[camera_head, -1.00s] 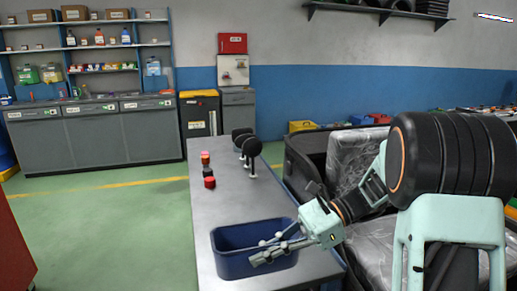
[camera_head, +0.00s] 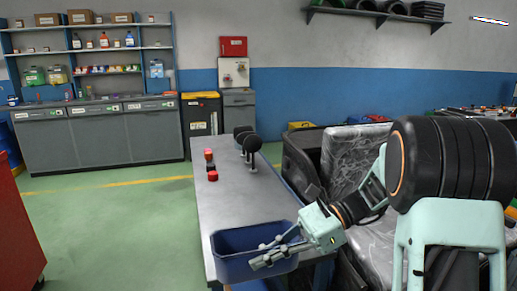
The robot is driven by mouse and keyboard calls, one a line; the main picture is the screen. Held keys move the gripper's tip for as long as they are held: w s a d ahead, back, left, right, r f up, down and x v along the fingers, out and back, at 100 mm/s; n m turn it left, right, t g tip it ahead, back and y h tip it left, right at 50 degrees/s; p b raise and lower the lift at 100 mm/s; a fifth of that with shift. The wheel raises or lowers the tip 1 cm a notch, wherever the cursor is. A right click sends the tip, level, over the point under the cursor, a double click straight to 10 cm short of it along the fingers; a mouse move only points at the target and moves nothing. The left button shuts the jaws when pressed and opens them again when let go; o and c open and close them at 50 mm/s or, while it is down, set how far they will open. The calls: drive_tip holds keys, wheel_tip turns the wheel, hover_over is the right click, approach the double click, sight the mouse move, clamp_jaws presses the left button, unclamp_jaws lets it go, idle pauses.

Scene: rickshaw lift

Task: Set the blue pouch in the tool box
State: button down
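I cannot make out a blue pouch in the head view. Nothing in view is clearly recognisable as the tool box. My gripper (camera_head: 262,254) is at the bottom centre, pointing left, with its two fingers apart and nothing seen between them. It hangs over a dark blue open bin (camera_head: 232,268), overlapping its right side. Whether it touches the bin is not clear. The visible part of the bin's inside looks empty.
A grey table (camera_head: 235,205) runs away from me, with red and dark small items (camera_head: 212,176) and black round-headed objects (camera_head: 252,144) on it. Black bulky seats or cases crowd the right. A red cabinet (camera_head: 18,235) stands at left. Green floor (camera_head: 120,220) between is open.

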drive_tip(key=shift+s, duration=0.1)
drive_tip(key=w+d+f+m+t, duration=0.1)
drive_tip(key=t, duration=0.1)
drive_tip(key=w+d+f+m+t, duration=0.1)
drive_tip(key=w+d+m+t, duration=0.1)
drive_tip(key=w+d+f+m+t, duration=0.1)
drive_tip(key=d+f+m+t, duration=0.1)
drive_tip(key=shift+w, duration=0.35)
drive_tip(key=w+d+f+m+t+h, duration=0.2)
drive_tip(key=d+f+m+t, duration=0.35)
drive_tip(key=d, duration=0.25)
wheel_tip(320, 180, up, 15)
drive_tip(key=p, duration=2.1)
drive_tip(key=shift+w+a+r+n, duration=0.1)
drive_tip(key=shift+w+a+n, duration=0.05)
drive_tip(key=shift+w+n, duration=0.1)
